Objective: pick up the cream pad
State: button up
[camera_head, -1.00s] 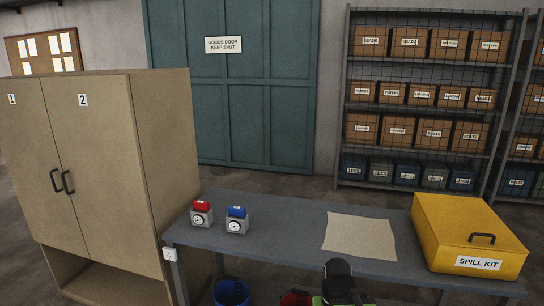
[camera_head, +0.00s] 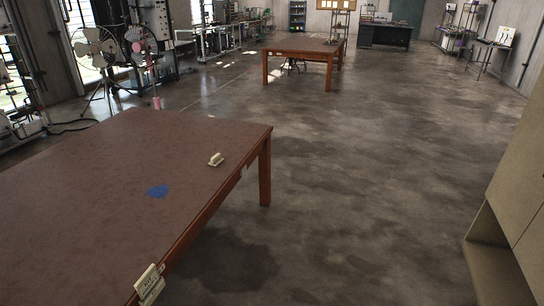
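A small cream block-like thing (camera_head: 215,160), which may be the cream pad, lies on the brown-red table (camera_head: 100,170) near its right end. A flat blue patch (camera_head: 158,191) is on the tabletop to its left and nearer to me. A cream piece with small lettering (camera_head: 149,282) is at the table's near edge, at the bottom of the picture; its writing is too small to read surely. My gripper is not in view.
Bare concrete floor (camera_head: 350,190) lies open right of the table. A tan cabinet (camera_head: 515,170) stands at the right edge. Another table (camera_head: 300,48) stands farther back. A fan on a stand (camera_head: 95,45) is behind the near table.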

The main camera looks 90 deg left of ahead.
aim_at(216, 160)
jog(key=u, duration=0.3)
jog(key=k, duration=0.15)
jog(key=u, duration=3.45)
jog(key=k, duration=0.8)
jog(key=z, duration=0.4)
jog(key=i, duration=0.8)
jog(key=u, duration=0.1)
